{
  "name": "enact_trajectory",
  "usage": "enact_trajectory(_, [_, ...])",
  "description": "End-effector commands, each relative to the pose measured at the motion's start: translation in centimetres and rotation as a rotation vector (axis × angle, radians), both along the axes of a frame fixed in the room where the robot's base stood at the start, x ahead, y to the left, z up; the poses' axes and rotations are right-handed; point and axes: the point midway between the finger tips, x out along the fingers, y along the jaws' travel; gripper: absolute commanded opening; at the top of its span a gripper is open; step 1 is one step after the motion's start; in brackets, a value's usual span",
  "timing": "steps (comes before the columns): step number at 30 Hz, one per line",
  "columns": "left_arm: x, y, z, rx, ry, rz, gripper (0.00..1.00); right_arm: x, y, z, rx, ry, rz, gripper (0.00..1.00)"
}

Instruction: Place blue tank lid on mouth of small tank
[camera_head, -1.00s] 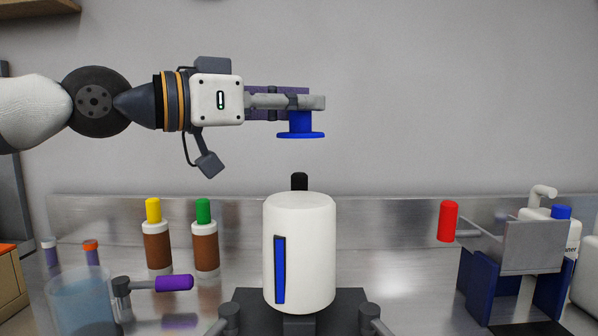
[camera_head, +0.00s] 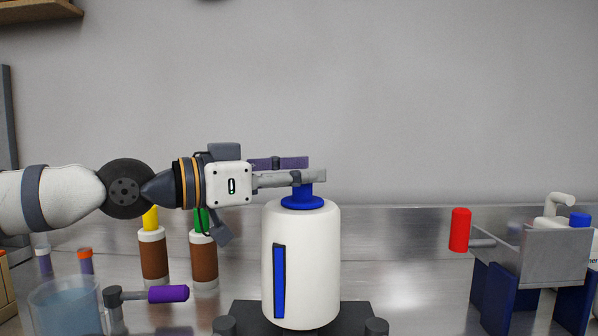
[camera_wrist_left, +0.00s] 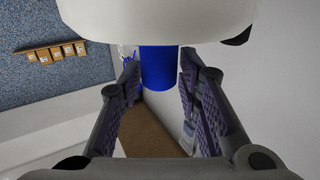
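The small tank (camera_head: 318,262) is a white upright cylinder with a blue level strip, standing at the middle of the head view. The blue tank lid (camera_head: 302,203) is level at the tank's top centre and appears to touch it; its flange hides the mouth. My left gripper (camera_head: 305,178) reaches in level from the left, with its fingers on either side of the lid's knob. In the left wrist view the knob (camera_wrist_left: 158,68) sits between both finger pads, which appear to press on it. My right gripper is not in view.
Brown bottles with yellow (camera_head: 150,218) and green caps stand behind my left arm. A beaker (camera_head: 65,305) and a purple-handled part (camera_head: 168,294) are at front left. A grey bin on blue supports (camera_head: 493,295) and a red handle (camera_head: 460,230) are at right.

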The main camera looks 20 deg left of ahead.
Motion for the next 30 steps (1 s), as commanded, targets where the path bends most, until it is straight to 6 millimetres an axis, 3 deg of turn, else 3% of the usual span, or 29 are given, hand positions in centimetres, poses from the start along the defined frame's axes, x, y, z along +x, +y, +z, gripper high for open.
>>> enact_trajectory(11, [-0.1, 0.1, 0.4, 0.0, 0.0, 0.0, 0.43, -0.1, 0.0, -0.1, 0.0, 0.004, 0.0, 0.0])
enact_trajectory(24, [-7.4, 7.1, 0.7, -0.004, -0.006, 0.004, 0.43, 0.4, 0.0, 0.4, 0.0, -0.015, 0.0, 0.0])
enact_trajectory(30, [-8.7, 8.3, 0.4, 0.0, -0.003, 0.001, 0.43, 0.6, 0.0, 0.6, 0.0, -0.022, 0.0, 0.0])
